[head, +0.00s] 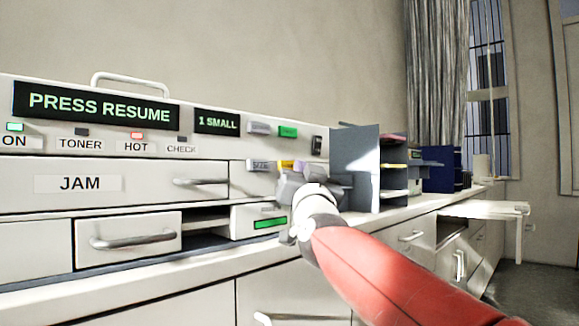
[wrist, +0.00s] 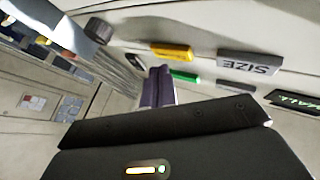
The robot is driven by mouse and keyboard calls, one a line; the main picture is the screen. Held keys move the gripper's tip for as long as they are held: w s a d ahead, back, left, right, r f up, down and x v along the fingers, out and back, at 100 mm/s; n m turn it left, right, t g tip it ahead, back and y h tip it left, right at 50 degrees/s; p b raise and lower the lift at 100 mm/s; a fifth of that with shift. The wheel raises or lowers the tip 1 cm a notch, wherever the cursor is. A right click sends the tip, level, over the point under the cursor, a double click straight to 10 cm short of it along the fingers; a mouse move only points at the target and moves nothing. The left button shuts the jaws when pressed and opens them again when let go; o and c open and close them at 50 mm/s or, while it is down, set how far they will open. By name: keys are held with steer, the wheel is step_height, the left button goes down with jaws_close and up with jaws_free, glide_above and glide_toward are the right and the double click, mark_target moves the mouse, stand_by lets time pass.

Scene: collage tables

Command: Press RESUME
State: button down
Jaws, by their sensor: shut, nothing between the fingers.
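The office machine's display (head: 98,104) reads "PRESS RESUME". To its right, beside the "1 SMALL" display (head: 217,121), are a grey button (head: 258,128) and a green button (head: 288,131). Below are a grey SIZE button (head: 260,166) and a yellow button (head: 286,165). No RESUME lettering is readable on any button. My gripper (head: 301,167) is shut and empty in front of the panel's right end. In the wrist view, the panel appears upside down; my closed purple fingers (wrist: 159,73) appear just left of the green button (wrist: 184,76). Contact cannot be told.
The HOT lamp (head: 137,135) glows red and the ON lamp (head: 15,127) green. The JAM drawer (head: 79,184) and a lower drawer (head: 128,239) have handles. A grey upright divider (head: 354,160) stands close to the right of the panel, with shelves beyond.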

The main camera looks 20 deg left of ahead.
steer(key=shift+w+a, duration=0.15)
steer(key=shift+a, duration=0.2)
steer(key=shift+w+a+p, duration=0.2)
steer(key=shift+a+p, duration=0.2)
steer(key=shift+p, duration=0.3)
stand_by(0.4)
steer(key=shift+s+d, duration=0.1)
steer(key=shift+s+d+b, duration=0.3)
steer(key=shift+d+b, duration=0.4)
steer(key=d+b, duration=0.1)
steer(key=s+d+b, duration=0.1)
steer(key=d, duration=0.1)
steer(key=s+d+b, duration=0.1)
steer(key=b, duration=0.1)
steer(key=shift+d, duration=0.3)
steer(key=shift+w, duration=0.1)
stand_by(0.6)
